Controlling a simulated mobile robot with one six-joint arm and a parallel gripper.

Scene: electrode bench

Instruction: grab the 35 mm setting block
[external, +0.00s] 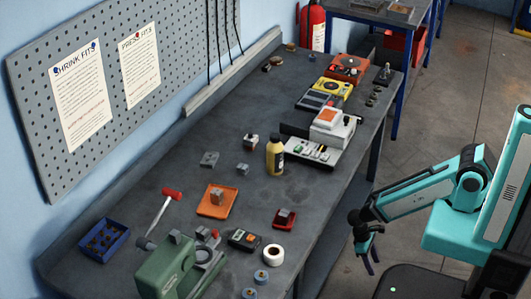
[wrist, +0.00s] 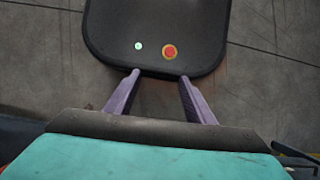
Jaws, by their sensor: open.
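Several small grey metal blocks are on the bench in the external view. One block (external: 217,196) sits on an orange tray (external: 208,211), and one (external: 284,213) sits in a small red tray (external: 278,225). Others stand on the bare top: a small block (external: 243,169), a flat grey piece (external: 209,159) and a dark-and-light block (external: 251,141). No size marking is readable, so I cannot tell which is the 35 mm setting block. My gripper (external: 372,262) hangs off the bench's right side, away from the blocks. In the wrist view its purple fingers (wrist: 158,76) are apart with nothing between them.
A yellow bottle (external: 275,156) stands mid-bench beside a white instrument (external: 321,141). A green vice-like machine (external: 170,269), red-headed hammer (external: 166,205), blue bin (external: 104,239) and white tape roll (external: 273,255) crowd the near end. A pegboard (external: 110,70) backs the bench.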

